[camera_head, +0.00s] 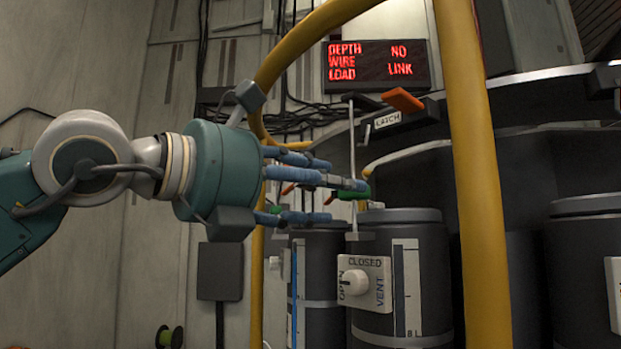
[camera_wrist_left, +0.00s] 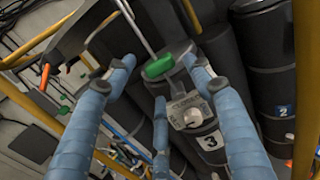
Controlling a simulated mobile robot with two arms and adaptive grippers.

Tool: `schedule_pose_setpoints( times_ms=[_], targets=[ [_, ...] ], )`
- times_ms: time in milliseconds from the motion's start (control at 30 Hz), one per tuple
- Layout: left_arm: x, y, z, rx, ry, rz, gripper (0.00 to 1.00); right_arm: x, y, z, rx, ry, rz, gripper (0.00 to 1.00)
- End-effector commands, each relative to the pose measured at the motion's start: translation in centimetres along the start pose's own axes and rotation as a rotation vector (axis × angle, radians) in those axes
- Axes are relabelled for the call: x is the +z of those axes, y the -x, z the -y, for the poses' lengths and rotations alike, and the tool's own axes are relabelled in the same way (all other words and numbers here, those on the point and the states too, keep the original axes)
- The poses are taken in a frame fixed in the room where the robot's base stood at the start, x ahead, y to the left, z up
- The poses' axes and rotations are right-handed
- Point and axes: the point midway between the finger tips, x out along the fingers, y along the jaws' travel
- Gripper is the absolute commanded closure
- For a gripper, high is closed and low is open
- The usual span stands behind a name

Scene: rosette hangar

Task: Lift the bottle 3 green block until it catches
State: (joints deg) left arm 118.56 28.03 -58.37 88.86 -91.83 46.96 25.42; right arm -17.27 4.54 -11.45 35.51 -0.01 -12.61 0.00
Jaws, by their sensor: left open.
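The green block (camera_head: 354,194) sits on a thin upright metal rod beside the top of a dark grey bottle (camera_head: 385,240). In the left wrist view the green block (camera_wrist_left: 160,66) lies between the blue fingertips, and the bottle below it (camera_wrist_left: 211,128) bears a label 3. My left gripper (camera_head: 342,199) is open, reaching in from the left at the block's height. Its fingers are partly in front of the block, and I cannot tell whether they touch it. My right gripper is not in view.
A yellow rail (camera_head: 474,160) stands right of the bottle, and another yellow tube arches behind my gripper. A latch with an orange handle (camera_head: 403,100) sits above. A red-lettered display (camera_head: 376,66) hangs at the back. Another bottle (camera_wrist_left: 265,65) is labelled 2.

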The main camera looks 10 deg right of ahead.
Motion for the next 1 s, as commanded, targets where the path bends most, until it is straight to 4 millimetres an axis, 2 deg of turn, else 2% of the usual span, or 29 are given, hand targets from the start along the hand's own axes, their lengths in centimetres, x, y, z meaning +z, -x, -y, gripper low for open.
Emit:
schedule_pose_setpoints(
  times_ms=[467,767,1000],
  targets=[
    [0.2,-3.9,0.0,-0.001,0.000,-0.002,0.47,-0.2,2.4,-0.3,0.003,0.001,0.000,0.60],
    [-0.1,-4.1,0.1,-0.001,0.001,0.001,0.47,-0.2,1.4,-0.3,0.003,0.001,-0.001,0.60],
    [0.0,-4.1,0.0,0.000,0.000,0.000,0.49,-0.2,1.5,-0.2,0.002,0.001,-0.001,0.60]
  ],
)
